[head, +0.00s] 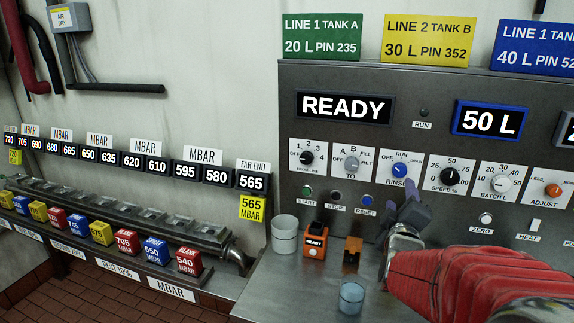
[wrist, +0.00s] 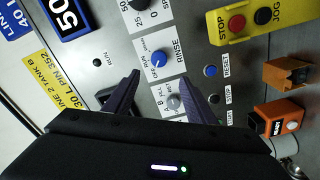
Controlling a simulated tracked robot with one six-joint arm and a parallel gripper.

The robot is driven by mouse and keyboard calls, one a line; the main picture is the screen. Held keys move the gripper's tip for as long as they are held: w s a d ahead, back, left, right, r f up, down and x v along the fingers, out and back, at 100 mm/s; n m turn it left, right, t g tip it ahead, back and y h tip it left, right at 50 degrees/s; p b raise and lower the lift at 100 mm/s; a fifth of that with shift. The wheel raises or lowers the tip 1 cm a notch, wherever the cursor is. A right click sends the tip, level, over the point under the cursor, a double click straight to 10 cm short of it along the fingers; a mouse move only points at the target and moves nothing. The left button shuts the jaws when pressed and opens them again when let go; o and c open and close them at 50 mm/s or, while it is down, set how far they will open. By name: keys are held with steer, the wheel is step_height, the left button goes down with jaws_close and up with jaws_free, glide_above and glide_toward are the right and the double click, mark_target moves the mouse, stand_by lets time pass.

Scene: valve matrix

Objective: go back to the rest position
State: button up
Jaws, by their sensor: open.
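My gripper (head: 404,213) is in front of the lower part of the grey control panel (head: 300,85), at the end of my red-sleeved arm. In the wrist view my gripper (wrist: 160,90) shows two dark fingers spread apart with nothing between them. The blue RINSE knob (wrist: 158,59) lies beyond the gap between the fingertips. In the head view the RINSE knob (head: 400,169) is just above the gripper. I cannot tell from these frames whether a finger touches the panel.
The panel display (head: 345,107) reads READY and the blue-framed display (head: 490,119) reads 50 L. A grey cup (head: 285,235), an orange box (head: 315,240), an orange-brown block (head: 352,255) and a clear blue cup (head: 351,297) stand on the bench left of my arm.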

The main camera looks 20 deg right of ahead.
steer(key=shift+f, duration=0.1)
steer(key=s+a+f+m+g+y, duration=0.1)
steer(key=a+f+m+g+y, duration=0.1)
steer(key=a+f, duration=0.1)
steer(key=s+a+f+m+g+y, duration=0.2)
steer(key=a+f, duration=0.1)
steer(key=f, duration=0.3)
steer(key=s+a+f+m+g+y, duration=0.2)
steer(key=a+f, duration=0.1)
steer(key=f, duration=0.1)
steer(key=shift+s+a+f, duration=0.1)
steer(key=shift+a+f, duration=0.1)
steer(key=shift+f, duration=0.2)
steer(key=s+a+r+g+y, duration=0.1)
steer(key=s+a+r+y, duration=0.1)
steer(key=s+a, duration=0.5)
steer(key=s+a+r+g+y, duration=0.2)
steer(key=s+a, duration=0.5)
steer(key=a, duration=0.6)
steer(key=shift+s+r, duration=0.25)
steer(key=shift+s, duration=0.15)
steer(key=shift+c, duration=0.5)
